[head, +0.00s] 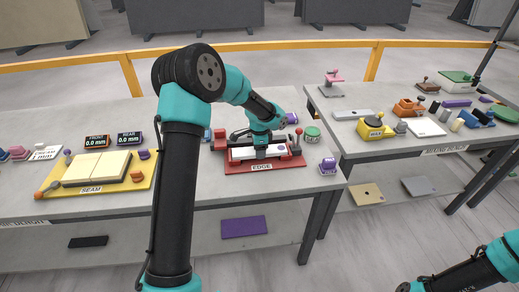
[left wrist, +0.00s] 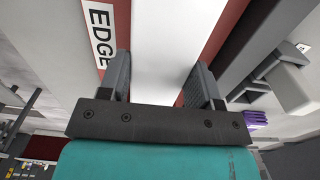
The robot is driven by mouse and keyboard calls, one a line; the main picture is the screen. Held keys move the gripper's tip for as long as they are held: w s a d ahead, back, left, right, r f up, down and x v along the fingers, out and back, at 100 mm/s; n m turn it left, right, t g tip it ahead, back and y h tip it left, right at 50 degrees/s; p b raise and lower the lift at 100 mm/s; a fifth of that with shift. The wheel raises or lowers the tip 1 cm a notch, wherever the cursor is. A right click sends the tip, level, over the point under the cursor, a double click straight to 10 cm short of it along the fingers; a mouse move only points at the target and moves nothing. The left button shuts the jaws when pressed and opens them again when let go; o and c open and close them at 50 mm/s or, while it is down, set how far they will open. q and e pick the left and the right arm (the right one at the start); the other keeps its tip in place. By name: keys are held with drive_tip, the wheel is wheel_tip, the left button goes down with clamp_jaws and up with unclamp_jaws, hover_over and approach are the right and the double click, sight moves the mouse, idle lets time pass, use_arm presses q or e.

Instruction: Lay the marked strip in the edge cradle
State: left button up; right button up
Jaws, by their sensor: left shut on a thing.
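The strip (head: 275,152) is white and lies lengthwise over the red edge cradle (head: 264,167), which has an EDGE label at its front. A small dark mark shows near the strip's right end. My left gripper (head: 261,151) points down at the cradle and is shut on the strip. In the left wrist view the white strip (left wrist: 165,45) runs between the two fingers of the left gripper (left wrist: 165,82), with red cradle base on both sides. Whether the strip rests fully on the cradle cannot be told.
A yellow SEAM station (head: 140,183) with cream plates stands on the left of the bench. A purple block (head: 328,166) and a green round piece (head: 312,134) stand right of the cradle. A second bench at right holds a yellow station (head: 375,128) and many small parts.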

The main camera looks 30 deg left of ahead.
use_arm(q)
drive_tip(key=shift+f, duration=0.1)
drive_tip(key=o, duration=1.2)
wheel_tip(320, 180, up, 12)
drive_tip(key=shift+d, duration=0.15)
idle(0.5)
